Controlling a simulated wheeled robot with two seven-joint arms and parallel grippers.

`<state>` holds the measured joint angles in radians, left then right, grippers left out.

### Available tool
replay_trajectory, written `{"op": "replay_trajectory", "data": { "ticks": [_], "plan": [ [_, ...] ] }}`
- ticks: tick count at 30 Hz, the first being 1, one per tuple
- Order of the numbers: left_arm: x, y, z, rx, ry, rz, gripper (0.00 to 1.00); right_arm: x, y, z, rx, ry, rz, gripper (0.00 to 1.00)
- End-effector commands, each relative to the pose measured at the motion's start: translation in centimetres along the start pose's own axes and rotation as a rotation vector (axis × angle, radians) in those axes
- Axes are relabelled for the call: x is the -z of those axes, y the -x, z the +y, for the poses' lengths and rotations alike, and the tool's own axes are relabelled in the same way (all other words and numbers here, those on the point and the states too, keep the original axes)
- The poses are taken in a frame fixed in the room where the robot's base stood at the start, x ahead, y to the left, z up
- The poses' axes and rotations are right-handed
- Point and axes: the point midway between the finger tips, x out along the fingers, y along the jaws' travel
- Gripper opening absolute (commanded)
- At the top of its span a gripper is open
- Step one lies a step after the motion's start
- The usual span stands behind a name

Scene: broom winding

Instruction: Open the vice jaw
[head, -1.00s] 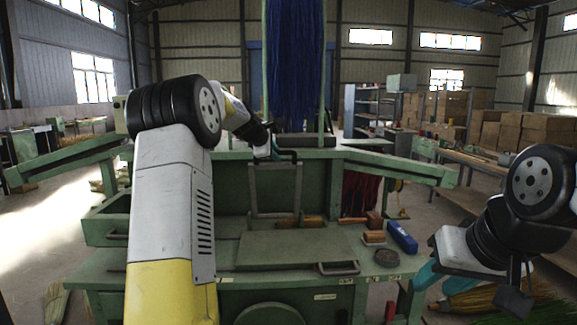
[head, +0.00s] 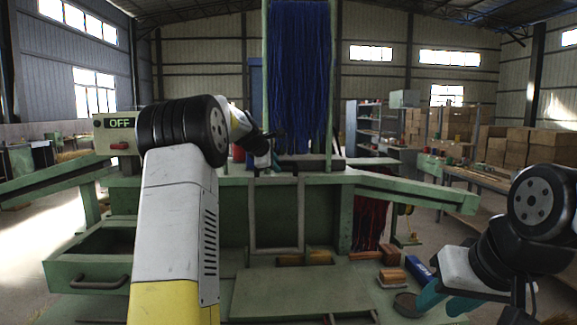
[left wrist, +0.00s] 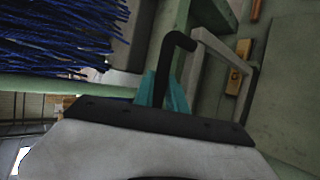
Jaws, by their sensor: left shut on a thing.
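The vice jaw (head: 312,163) is a dark clamp on top of the green bench, with blue bristles (head: 300,80) hanging just above it. A grey rectangular frame handle (head: 301,215) hangs down the bench front; it also shows in the left wrist view (left wrist: 208,42). My right gripper (head: 440,298) is open and empty at the bench's right side.
Wooden blocks (head: 318,257), a round dark dish (head: 406,305) and a blue box (head: 420,269) sit on the bench top. A drawer (head: 85,262) is on the left, below a box marked OFF (head: 118,124). Red bristles (head: 370,210) hang at the right. The bench's middle plate is clear.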

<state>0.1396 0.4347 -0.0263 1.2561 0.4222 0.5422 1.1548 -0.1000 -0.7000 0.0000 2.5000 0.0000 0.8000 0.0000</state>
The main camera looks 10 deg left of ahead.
Motion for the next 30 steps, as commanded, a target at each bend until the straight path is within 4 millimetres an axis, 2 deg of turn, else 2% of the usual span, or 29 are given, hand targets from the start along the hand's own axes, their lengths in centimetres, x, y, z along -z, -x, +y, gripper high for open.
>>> {"op": "replay_trajectory", "data": {
  "ticks": [8, 9, 12, 22, 30],
  "plan": [
    [0.1, 0.0, 0.0, 0.000, -0.002, 0.002, 0.00, 0.0, 0.0, 0.0, 0.000, 0.000, 0.000, 0.36],
    [0.1, 0.0, 0.0, 0.000, -0.002, 0.002, 0.18, 0.0, 0.0, 0.0, 0.000, 0.000, 0.000, 0.36],
    [0.1, 0.0, 0.0, 0.000, -0.001, 0.001, 0.38, 0.0, 0.0, 0.0, 0.000, 0.000, 0.000, 0.36],
    [0.0, 0.6, 0.1, -0.001, 0.000, 0.001, 0.38, 0.0, 0.0, 0.0, 0.000, 0.000, 0.000, 0.36],
    [0.1, 5.0, 0.1, -0.004, 0.000, 0.002, 0.38, 0.0, 0.0, 0.0, 0.000, 0.000, 0.000, 0.36]
  ]
}}
